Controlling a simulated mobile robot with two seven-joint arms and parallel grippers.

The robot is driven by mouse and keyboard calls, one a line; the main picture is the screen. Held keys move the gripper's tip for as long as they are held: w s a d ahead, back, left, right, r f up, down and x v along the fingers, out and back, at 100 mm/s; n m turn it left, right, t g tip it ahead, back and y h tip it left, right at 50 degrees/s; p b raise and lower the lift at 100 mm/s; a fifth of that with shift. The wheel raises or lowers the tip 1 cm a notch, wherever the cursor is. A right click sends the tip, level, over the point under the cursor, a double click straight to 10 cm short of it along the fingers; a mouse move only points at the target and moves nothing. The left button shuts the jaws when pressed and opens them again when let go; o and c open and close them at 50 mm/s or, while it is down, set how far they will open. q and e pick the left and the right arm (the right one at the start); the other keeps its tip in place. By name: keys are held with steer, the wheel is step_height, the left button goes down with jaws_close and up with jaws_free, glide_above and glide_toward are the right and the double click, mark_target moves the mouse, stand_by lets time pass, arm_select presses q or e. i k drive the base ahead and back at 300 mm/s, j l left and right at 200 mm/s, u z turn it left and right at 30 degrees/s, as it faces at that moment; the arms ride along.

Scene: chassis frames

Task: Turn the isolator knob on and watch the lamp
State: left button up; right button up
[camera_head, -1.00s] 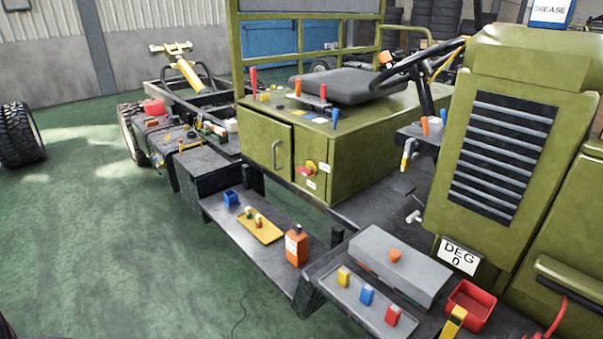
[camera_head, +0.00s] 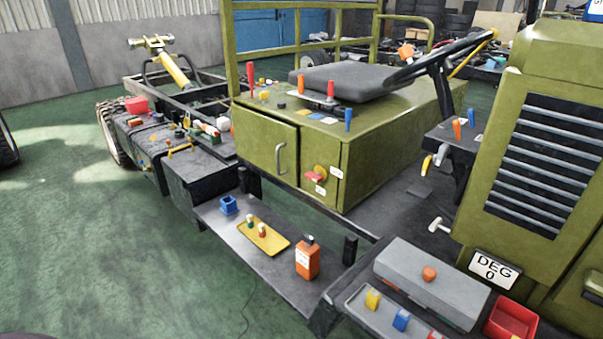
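A red knob on a yellow round plate (camera_head: 317,174), which looks like the isolator knob, is on the side face of the olive-green seat box (camera_head: 368,165), right of the cabinet door. Small white labels sit beside it. Its on or off position is too small to tell. I cannot tell which thing is the lamp; an orange dome (camera_head: 429,273) on the grey box at the lower right could be it, and it does not visibly glow. Neither of my grippers is in view.
A low black step (camera_head: 270,280) in front holds a blue cup (camera_head: 229,205), a yellow tray (camera_head: 277,246) and an orange bottle (camera_head: 307,260). A red bin (camera_head: 512,322) stands at the lower right. Green floor (camera_head: 120,260) at left is clear.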

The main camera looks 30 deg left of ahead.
mark_target(317, 177)
steer(key=i+j, duration=0.1)
steer(key=j, duration=0.4)
steer(key=i+j, duration=0.1)
steer(key=j, duration=0.35)
steer(key=i+j, duration=0.1)
steer(key=j, duration=0.4)
steer(key=i+j, duration=0.1)
steer(key=j, duration=0.4)
steer(key=i+j, duration=0.1)
steer(key=j, duration=0.4)
steer(key=i+j, duration=0.1)
steer(key=j, duration=0.35)
steer(key=i+j, duration=0.1)
steer(key=j, duration=0.4)
